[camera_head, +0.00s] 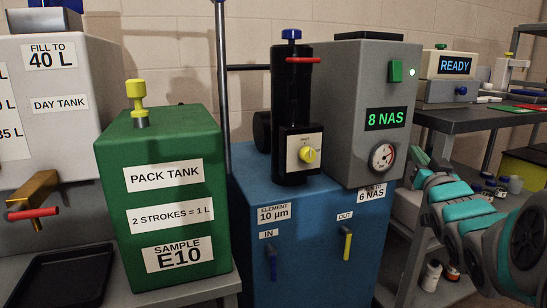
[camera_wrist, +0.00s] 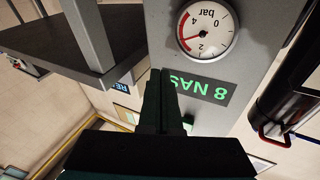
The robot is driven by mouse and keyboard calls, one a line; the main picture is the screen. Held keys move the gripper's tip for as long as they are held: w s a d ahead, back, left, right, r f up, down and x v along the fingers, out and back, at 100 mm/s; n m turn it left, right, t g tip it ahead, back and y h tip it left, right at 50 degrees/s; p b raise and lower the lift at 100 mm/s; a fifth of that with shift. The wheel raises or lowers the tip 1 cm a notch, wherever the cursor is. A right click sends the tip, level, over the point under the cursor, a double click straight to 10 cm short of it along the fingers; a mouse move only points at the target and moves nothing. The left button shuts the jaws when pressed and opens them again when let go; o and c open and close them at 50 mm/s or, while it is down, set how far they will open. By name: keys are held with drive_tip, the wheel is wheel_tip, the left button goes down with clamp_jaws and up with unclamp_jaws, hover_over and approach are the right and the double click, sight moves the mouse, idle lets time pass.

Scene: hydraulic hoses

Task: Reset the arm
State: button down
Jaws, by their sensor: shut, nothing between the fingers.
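My gripper (camera_head: 420,158) is at the right in the head view, at the end of my teal and grey arm. It sits just right of the grey control box (camera_head: 345,100) and in front of the shelf. In the wrist view my gripper (camera_wrist: 159,76) shows its two dark fingers together, with nothing between them. The box's pressure gauge (camera_wrist: 207,28) and green "8 NAS" display (camera_wrist: 200,87) appear upside down beyond the fingers. Whether the fingers touch the box cannot be told.
A blue filter unit (camera_head: 300,255) carries the box and a black cylinder (camera_head: 293,90). A green pack tank (camera_head: 165,215) stands left of it. A dark-topped table (camera_head: 470,121) with a "READY" device (camera_head: 455,66) is behind my arm. Small bottles (camera_head: 502,185) stand below.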

drive_tip(key=s+a+f+g+p, duration=0.1)
drive_tip(key=s+a+f+g, duration=0.3)
drive_tip(key=s+f+g, duration=0.45)
drive_tip(key=s+a+f+g+p, duration=0.2)
drive_tip(key=s+a+f+g, duration=0.3)
drive_tip(key=f, duration=0.6)
drive_tip(key=s+a+f+n+g, duration=0.1)
drive_tip(key=s+a+g, duration=0.1)
drive_tip(key=s, duration=0.7)
drive_tip(key=s+a+f+n+g+y+p, duration=0.1)
drive_tip(key=s+a+f+g, duration=0.1)
drive_tip(key=s, duration=0.7)
drive_tip(key=s+a+f+n+g+y, duration=0.1)
drive_tip(key=s+a+g, duration=0.3)
drive_tip(key=s, duration=0.5)
drive_tip(key=shift+s+a+f, duration=0.25)
drive_tip(key=shift+a+f, duration=0.3)
drive_tip(key=shift+a, duration=0.1)
